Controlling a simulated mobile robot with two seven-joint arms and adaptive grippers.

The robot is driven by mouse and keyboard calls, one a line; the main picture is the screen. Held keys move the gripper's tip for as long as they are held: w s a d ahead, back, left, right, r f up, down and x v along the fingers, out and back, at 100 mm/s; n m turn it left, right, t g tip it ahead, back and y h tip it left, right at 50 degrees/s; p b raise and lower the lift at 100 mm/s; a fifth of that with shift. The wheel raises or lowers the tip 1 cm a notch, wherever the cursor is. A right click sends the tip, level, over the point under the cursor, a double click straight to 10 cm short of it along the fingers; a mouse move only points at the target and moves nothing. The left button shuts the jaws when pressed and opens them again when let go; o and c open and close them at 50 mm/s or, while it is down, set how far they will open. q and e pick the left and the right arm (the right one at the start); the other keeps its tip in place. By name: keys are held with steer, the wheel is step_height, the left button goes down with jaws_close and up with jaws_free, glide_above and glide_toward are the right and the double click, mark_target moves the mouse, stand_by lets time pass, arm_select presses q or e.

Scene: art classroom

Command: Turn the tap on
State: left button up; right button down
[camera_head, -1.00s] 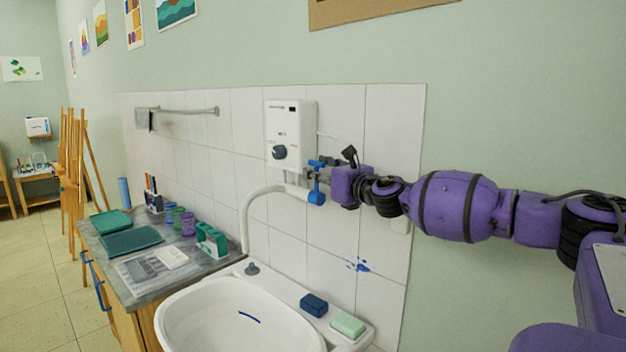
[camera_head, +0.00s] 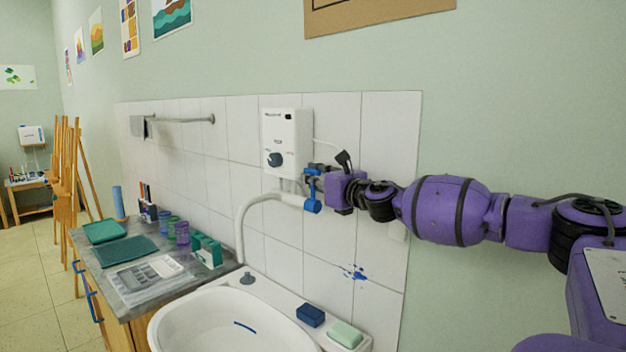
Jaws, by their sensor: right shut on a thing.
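The tap is on the tiled wall below a white water heater (camera_head: 287,142). It has a white curved spout (camera_head: 242,222) that reaches over the white sink (camera_head: 225,325) and a blue handle (camera_head: 312,205) at its right end. My right gripper (camera_head: 315,183) comes in from the right and is shut on the blue handle. Its dark fingers partly hide the handle. No water shows from the spout. My left gripper is not in view.
A blue sponge (camera_head: 311,315) and a green soap bar (camera_head: 345,334) lie on the sink's right ledge. The counter (camera_head: 195,280) at left carries trays, cups and a green rack (camera_head: 207,250). A towel rail (camera_head: 180,120) is on the wall.

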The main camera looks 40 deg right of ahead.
steer(key=shift+a+n, duration=0.65)
steer(key=shift+n, duration=0.35)
steer(key=shift+s+a+f+n+t, duration=0.1)
steer(key=shift+a+f+n+t, duration=0.15)
steer(key=shift+a+n, duration=0.5)
steer(key=shift+d, duration=0.25)
steer(key=shift+r, duration=0.1)
steer(key=c, duration=1.8)
jaws_free()
